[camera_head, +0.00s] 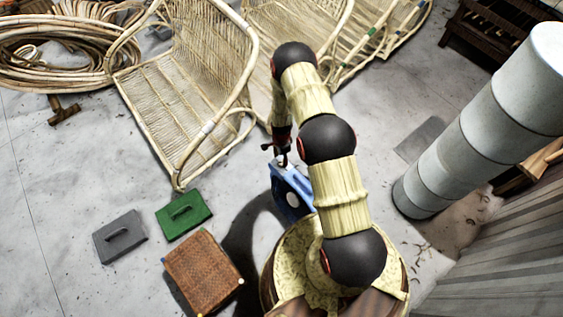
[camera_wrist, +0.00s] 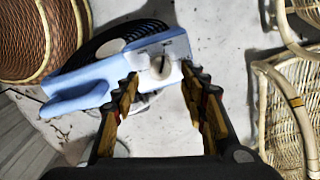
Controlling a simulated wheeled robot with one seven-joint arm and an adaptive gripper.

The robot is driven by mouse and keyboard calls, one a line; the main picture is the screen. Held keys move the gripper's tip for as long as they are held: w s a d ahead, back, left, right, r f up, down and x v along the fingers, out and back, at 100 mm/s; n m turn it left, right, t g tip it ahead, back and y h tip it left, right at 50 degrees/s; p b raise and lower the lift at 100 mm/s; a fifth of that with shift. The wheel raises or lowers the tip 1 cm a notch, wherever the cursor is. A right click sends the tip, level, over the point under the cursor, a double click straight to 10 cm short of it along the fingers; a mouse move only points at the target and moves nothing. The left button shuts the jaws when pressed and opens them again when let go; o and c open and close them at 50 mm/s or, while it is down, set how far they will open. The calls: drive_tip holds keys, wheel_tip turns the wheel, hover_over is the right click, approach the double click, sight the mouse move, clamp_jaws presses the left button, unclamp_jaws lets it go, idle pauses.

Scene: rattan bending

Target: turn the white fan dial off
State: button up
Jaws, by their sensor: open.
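The fan shows as a light blue body (camera_wrist: 90,82) with a dark round grille and a white control panel in the wrist view. The white dial (camera_wrist: 161,68) sits on that panel with a thin dark mark on it. My gripper (camera_wrist: 162,84) is open and empty, with one finger on each side of the dial in the picture. I cannot tell whether the fingertips touch the panel. In the head view the blue fan (camera_head: 286,188) stands beside my arm, and my gripper (camera_head: 279,152) is just above its upper end. The dial is not clear there.
Rattan chair frames (camera_head: 190,85) stand behind the fan, with rattan coils (camera_head: 50,55) at the back left. Green (camera_head: 183,213) and grey (camera_head: 119,236) handled blocks and a woven box (camera_head: 203,271) lie at the left. A grey duct (camera_head: 480,125) stands at the right.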

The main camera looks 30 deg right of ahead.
sight(281, 163)
drive_tip(key=shift+f+b, duration=0.3)
drive_tip(key=shift+f, duration=1.5)
drive_tip(key=shift+c, duration=0.4)
clamp_jaws()
